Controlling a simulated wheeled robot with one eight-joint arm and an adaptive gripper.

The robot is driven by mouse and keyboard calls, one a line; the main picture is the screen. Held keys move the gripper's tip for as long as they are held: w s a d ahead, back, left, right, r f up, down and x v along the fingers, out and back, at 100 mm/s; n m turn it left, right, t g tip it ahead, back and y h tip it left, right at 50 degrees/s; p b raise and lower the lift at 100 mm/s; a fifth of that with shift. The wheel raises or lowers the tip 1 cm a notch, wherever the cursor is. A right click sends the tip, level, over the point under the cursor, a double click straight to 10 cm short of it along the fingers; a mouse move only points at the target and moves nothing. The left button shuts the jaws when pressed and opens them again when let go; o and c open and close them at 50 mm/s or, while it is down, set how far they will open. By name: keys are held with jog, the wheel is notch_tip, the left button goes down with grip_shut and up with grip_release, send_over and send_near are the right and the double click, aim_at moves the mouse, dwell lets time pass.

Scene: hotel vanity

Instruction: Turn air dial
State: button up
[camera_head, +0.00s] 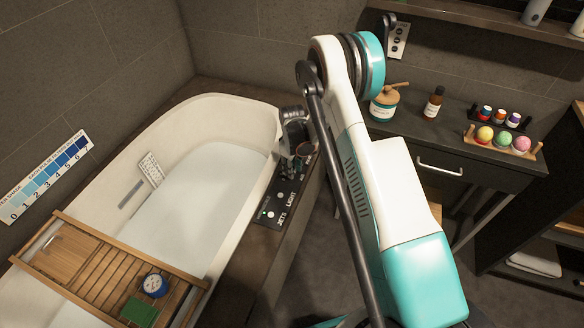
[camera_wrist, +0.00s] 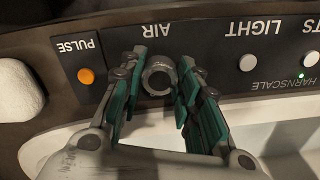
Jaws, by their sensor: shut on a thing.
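The air dial (camera_wrist: 158,78) is a round grey knob with a ring-like face, under the upside-down AIR label on the black control panel in the wrist view. My gripper (camera_wrist: 160,82) has its two teal-padded fingers on either side of the dial and is shut on it. In the head view my gripper (camera_head: 296,150) reaches down to the panel (camera_head: 270,214) on the tub's right ledge. There my wrist and fingers hide the dial.
Beside the dial are an orange PULSE button (camera_wrist: 86,76) and a white LIGHT button (camera_wrist: 246,85). The white bathtub (camera_head: 235,105) carries a wooden tray (camera_head: 190,281). A dark vanity (camera_head: 400,130) with jars and bottles stands at the right.

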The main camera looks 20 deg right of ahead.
jog(key=m, duration=0.3)
jog(key=shift+m, duration=2.3)
jog(key=o, duration=1.1)
jog(key=shift+c, duration=0.2)
notch_tip(320, 180, up, 12)
